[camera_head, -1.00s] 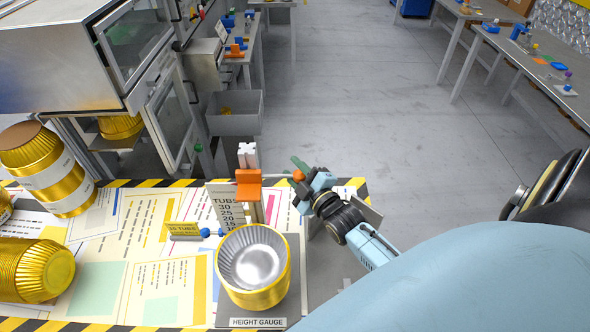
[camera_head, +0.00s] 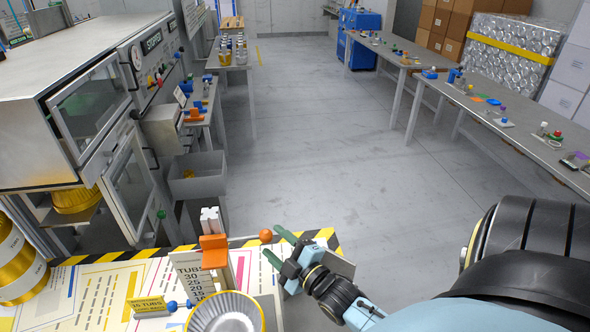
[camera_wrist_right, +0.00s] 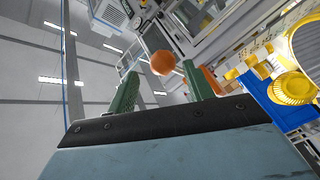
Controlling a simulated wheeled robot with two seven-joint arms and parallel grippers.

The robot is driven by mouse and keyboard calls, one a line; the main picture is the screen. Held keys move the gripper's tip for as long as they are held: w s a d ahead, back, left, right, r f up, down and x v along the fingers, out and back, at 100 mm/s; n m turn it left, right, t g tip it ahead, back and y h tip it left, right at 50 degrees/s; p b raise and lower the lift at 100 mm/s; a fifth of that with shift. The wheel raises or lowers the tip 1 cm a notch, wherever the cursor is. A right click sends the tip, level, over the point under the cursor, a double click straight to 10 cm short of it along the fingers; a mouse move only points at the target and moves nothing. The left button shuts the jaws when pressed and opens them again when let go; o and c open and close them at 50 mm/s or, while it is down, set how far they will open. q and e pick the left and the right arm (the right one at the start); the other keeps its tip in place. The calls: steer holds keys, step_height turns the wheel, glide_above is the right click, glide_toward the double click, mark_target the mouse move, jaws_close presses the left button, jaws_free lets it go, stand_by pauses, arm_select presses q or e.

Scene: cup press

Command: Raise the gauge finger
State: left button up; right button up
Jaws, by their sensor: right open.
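The orange gauge finger (camera_head: 214,252) sits near the top of the white upright post (camera_head: 210,220) of the height gauge. Its round orange knob (camera_head: 265,235) sticks out to the right. My right gripper (camera_head: 279,246) is open and empty just right of the knob, with green fingers. In the wrist view the knob (camera_wrist_right: 162,63) appears in the gap between the fingertips (camera_wrist_right: 161,74), apparently just beyond them. A gold tub stack with a silver inside (camera_head: 228,314) stands in front of the post, cut off by the bottom edge. My left gripper is out of view.
The number scale (camera_head: 194,276) stands beside the post. A yellow tub sign (camera_head: 148,306) with a blue knob is to its left. Gold tubs (camera_head: 18,262) stand at the far left. A grey bin (camera_head: 198,175) and steel machine (camera_head: 80,95) lie behind. Open floor is beyond the striped bench edge.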

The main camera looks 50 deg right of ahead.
steer(key=s, duration=0.7)
steer(key=shift+a, duration=0.15)
stand_by(0.3)
